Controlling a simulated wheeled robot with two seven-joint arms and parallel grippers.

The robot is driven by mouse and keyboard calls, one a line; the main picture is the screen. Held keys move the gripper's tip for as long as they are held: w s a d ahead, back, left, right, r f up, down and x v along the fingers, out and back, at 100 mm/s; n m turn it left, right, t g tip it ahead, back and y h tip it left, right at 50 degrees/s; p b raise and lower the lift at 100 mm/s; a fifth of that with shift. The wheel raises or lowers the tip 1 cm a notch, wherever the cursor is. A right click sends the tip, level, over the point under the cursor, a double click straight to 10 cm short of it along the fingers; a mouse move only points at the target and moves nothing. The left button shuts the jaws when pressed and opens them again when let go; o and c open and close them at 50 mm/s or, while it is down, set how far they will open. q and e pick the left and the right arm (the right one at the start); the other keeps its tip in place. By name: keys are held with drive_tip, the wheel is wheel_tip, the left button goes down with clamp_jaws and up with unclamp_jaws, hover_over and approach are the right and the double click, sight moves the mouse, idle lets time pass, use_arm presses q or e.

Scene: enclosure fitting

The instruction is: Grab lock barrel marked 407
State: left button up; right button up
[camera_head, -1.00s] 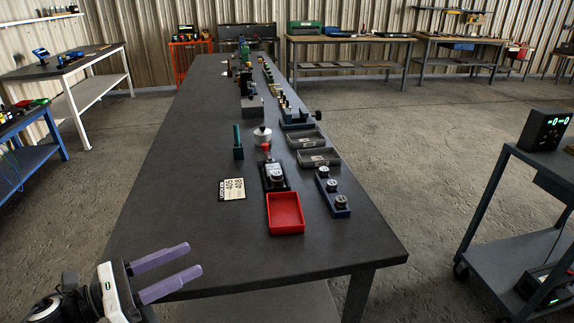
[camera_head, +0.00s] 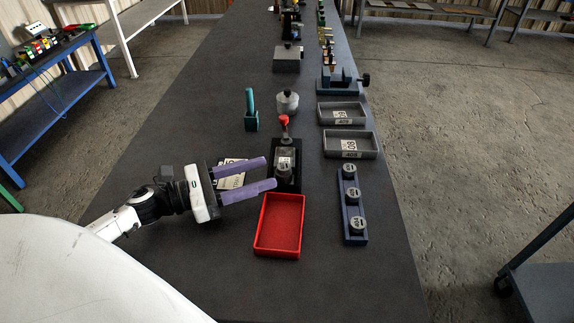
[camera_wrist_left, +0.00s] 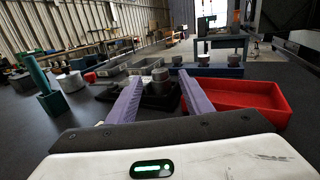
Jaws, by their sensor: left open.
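Several small silver lock barrels with labelled tops are in view; their numbers are too small to read surely, so I cannot tell which is 407. Barrels (camera_head: 354,194) stand in a row on a blue rack (camera_head: 345,213) at right. Another barrel (camera_head: 284,163) sits in a black fixture (camera_head: 296,180) with a red-knobbed handle. My left gripper (camera_head: 270,173) is open and empty, its purple fingers pointing at that fixture from the left. In the left wrist view the fixture's barrel (camera_wrist_left: 160,75) shows ahead, between the fingers (camera_wrist_left: 160,95).
A red tray (camera_head: 279,250) lies in front of the fixture. Two grey labelled trays (camera_head: 374,155), a green upright tool (camera_head: 251,122) and a round silver part (camera_head: 287,103) stand farther back. A label card (camera_head: 229,181) is partly behind my gripper. The table's near left is clear.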

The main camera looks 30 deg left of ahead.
sight(284, 166)
use_arm(q)
drive_tip(key=shift+w+d, duration=0.2)
drive_tip(key=shift+w, duration=0.2)
drive_tip(key=p+x, duration=0.1)
drive_tip(key=x, duration=0.4)
drive_tip(key=shift+r+p, duration=0.25)
drive_tip(key=shift+p, duration=0.1)
drive_tip(key=shift+w+d+f, duration=0.1)
drive_tip(key=shift+w+d, duration=0.05)
drive_tip(key=shift+w, duration=0.1)
drive_tip(key=shift+c, duration=0.3)
drive_tip(key=c, duration=1.1)
